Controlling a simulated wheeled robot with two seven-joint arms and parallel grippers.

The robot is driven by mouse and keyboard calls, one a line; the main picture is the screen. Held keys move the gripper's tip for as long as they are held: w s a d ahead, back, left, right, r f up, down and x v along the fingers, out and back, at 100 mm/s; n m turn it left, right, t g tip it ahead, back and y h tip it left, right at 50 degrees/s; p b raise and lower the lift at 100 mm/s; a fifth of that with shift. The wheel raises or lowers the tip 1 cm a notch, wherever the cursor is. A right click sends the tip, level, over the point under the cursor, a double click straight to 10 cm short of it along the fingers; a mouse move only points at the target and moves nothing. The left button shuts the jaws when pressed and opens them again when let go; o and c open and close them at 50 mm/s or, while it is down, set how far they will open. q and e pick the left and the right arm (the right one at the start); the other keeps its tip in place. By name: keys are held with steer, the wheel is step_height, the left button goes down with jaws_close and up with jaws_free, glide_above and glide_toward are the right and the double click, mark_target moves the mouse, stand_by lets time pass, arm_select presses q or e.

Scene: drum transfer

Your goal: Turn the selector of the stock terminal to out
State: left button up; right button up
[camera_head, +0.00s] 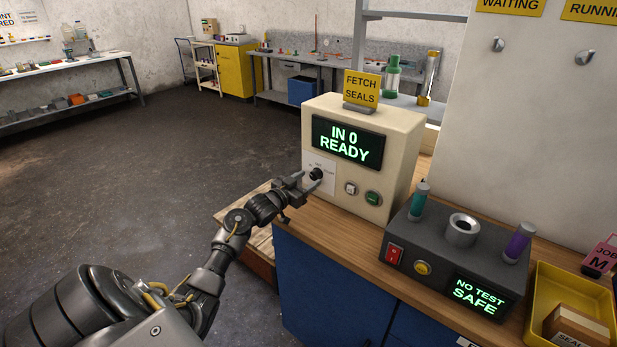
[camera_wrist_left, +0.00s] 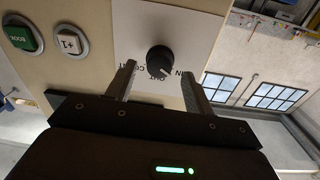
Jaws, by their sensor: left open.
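The stock terminal (camera_head: 398,135) is a cream box on the wooden counter, with a green-lit screen (camera_head: 347,142) reading "IN 0 READY". Its selector (camera_head: 316,174) is a small black knob on a white plate at the lower left of the front. In the left wrist view the knob (camera_wrist_left: 160,59) is round and black, with IN, OUT and a partly hidden word printed around it. My left gripper (camera_head: 307,183) is open in front of the selector. Its two fingers (camera_wrist_left: 158,82) stand to either side of the knob, apart from it. My right gripper is not in view.
A +1 button (camera_head: 350,188) and a green BOOK button (camera_head: 373,198) sit right of the selector. A "FETCH SEALS" sign (camera_head: 361,88) tops the terminal. A dark tester (camera_head: 455,250) and a yellow tray (camera_head: 540,290) stand to the right. Floor left of the counter is clear.

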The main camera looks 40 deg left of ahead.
arm_select(q)
steer(key=shift+w, duration=0.85)
steer(key=shift+c, duration=0.4)
steer(key=c, duration=0.9)
steer(key=shift+m, duration=0.4)
steer(key=m+b, duration=0.2)
steer(key=m, duration=0.3)
steer(key=shift+f+m, duration=0.1)
steer(key=shift+m, duration=0.2)
steer(key=m+b, duration=0.2)
steer(key=m, duration=0.3)
steer(key=shift+d, duration=0.1)
steer(key=shift+b, duration=0.3)
